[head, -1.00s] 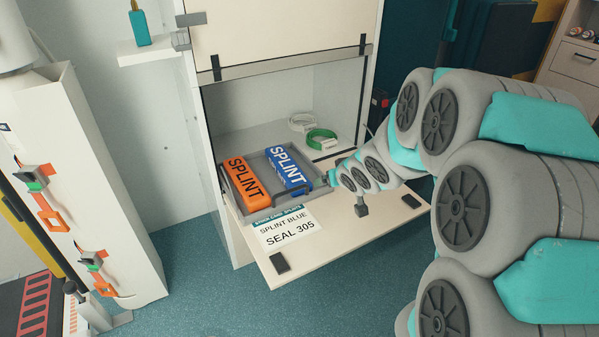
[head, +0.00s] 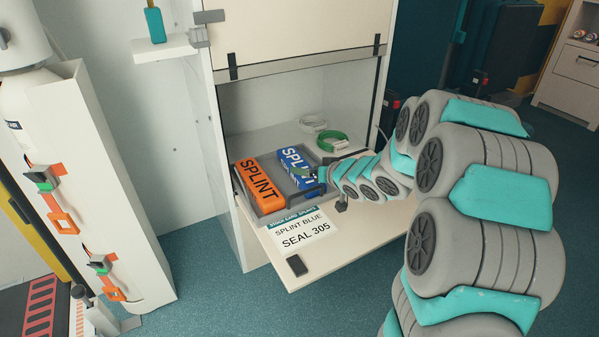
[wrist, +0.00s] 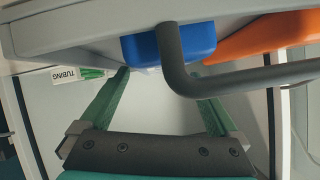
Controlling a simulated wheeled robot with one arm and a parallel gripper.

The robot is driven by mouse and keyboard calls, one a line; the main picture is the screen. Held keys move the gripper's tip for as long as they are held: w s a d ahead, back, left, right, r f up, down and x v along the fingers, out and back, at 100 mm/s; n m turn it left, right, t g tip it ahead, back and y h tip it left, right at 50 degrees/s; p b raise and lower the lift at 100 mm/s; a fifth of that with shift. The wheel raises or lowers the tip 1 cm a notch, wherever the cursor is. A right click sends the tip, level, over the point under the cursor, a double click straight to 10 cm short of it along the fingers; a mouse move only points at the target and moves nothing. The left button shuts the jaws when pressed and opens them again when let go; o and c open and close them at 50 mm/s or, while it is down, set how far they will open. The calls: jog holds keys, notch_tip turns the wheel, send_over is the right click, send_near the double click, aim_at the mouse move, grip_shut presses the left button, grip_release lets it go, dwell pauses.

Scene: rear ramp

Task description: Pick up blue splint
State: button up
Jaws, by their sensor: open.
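The blue splint (head: 291,160) with white lettering lies in a grey tray (head: 268,208) on the cabinet's fold-down shelf, to the right of an orange splint (head: 259,182). My gripper (head: 308,173) reaches in from the right and partly covers the blue splint. In the wrist view the green fingers of my gripper (wrist: 165,85) are spread, with nothing held between them. The blue splint's end (wrist: 172,43) shows beyond them, behind a dark bent tray handle (wrist: 178,65). Whether the fingers touch anything cannot be told.
A label card (head: 301,230) reading "SPLINT BLUE SEAL 305" lies at the shelf's front. A green coil (head: 331,141) and a white coil (head: 313,122) sit deeper in the cabinet. The raised door's lower edge (head: 300,64) spans above the opening. Cabinet side walls flank it.

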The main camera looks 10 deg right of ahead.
aim_at(303, 167)
jog(key=b+x, duration=0.1)
jog(key=x, duration=0.3)
jog(key=shift+w+f, duration=0.15)
jog(key=c, duration=1.1)
